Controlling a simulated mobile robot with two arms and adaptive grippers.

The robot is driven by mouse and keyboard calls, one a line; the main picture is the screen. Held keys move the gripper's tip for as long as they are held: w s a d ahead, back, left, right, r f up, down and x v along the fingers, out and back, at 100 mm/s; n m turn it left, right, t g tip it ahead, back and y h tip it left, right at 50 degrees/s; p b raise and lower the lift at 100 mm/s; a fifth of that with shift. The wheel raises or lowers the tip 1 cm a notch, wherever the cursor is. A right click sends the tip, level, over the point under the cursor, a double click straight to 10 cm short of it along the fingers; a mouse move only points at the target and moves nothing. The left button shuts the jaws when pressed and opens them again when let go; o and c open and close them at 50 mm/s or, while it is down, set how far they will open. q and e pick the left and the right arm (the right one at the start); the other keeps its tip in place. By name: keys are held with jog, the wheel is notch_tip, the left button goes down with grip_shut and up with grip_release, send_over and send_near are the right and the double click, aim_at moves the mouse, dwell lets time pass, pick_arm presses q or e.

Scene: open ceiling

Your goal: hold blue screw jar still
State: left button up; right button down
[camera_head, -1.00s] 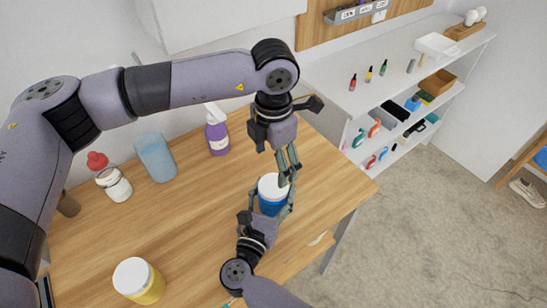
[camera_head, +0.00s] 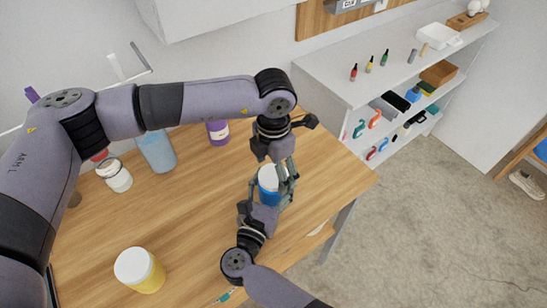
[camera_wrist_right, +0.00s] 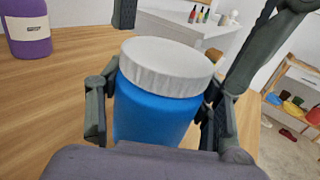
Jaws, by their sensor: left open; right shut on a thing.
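The blue screw jar (camera_head: 268,183) with a white lid stands upright on the wooden table near its right side. It fills the middle of the right wrist view (camera_wrist_right: 155,112), where its lid (camera_wrist_right: 168,62) is on top. My right gripper (camera_head: 268,195) is shut on the jar, with a finger on each side of its blue body. My left gripper (camera_head: 284,172) is open and points down at the lid from above. Its fingers show on both sides of the lid in the right wrist view; whether they touch it, I cannot tell.
A yellow jar (camera_head: 140,270) stands at the table's front left. A white jar (camera_head: 115,176), a blue translucent cup (camera_head: 157,151) and a purple bottle (camera_head: 218,132) stand toward the back. A white shelf (camera_head: 350,110) with small bottles is beyond the table. The table's middle is clear.

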pick_arm(q)
jog(key=shift+f, duration=0.45)
jog(key=c, duration=1.2)
jog(key=o, duration=1.3)
jog(key=shift+r, duration=2.3)
jog(key=shift+c, duration=0.5)
